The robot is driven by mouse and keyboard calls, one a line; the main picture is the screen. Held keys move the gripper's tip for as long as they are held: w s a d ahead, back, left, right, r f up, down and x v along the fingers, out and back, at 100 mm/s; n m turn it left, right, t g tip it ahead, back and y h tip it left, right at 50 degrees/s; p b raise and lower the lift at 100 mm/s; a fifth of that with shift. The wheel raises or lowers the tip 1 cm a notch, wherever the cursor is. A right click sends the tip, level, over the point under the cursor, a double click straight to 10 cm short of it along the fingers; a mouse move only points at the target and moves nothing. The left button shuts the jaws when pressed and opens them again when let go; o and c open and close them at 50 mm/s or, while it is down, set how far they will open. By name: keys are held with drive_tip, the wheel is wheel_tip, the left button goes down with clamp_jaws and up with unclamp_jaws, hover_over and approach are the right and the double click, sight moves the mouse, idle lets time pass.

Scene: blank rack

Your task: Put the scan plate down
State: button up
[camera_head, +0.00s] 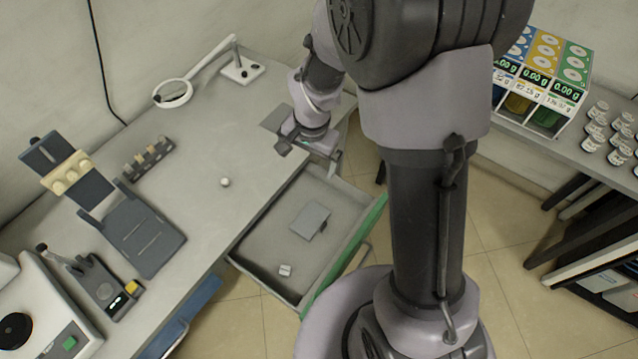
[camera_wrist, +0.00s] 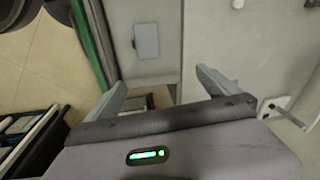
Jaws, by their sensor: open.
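A flat grey plate (camera_head: 311,219), which looks like the scan plate, lies on the floor of the open drawer (camera_head: 258,234). It also shows in the wrist view (camera_wrist: 147,40), beyond my fingertips and apart from them. My gripper (camera_head: 308,150) is above the far end of the drawer, near the table edge. In the wrist view my gripper (camera_wrist: 165,85) has its two fingers spread wide, with nothing between them.
A small white cube (camera_head: 285,269) lies in the drawer's near part. A small white ball (camera_head: 225,182) sits on the table (camera_head: 205,215). A dark flat pad (camera_head: 275,118) lies beside my gripper. A ring magnifier (camera_head: 172,94), a dark stand (camera_head: 132,232) and a vial rack (camera_head: 149,159) stand left.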

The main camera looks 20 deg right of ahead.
drive_tip(key=s+a+r+n+t, duration=0.1)
drive_tip(key=s+r, duration=0.3)
drive_tip(key=r, duration=0.3)
drive_tip(key=s+r+n+t, duration=0.1)
drive_tip(key=s+r, duration=0.3)
drive_tip(key=r, duration=0.4)
drive_tip(key=s+a+r+n+t+y, duration=0.1)
drive_tip(key=s+a+r+n+t, duration=0.1)
drive_tip(key=s+r, duration=0.4)
drive_tip(key=s, duration=0.5)
drive_tip(key=shift+s+a+n+y, duration=0.15)
drive_tip(key=shift+s+n+y, duration=0.05)
drive_tip(key=shift+n+y, duration=0.1)
drive_tip(key=shift+r, duration=0.1)
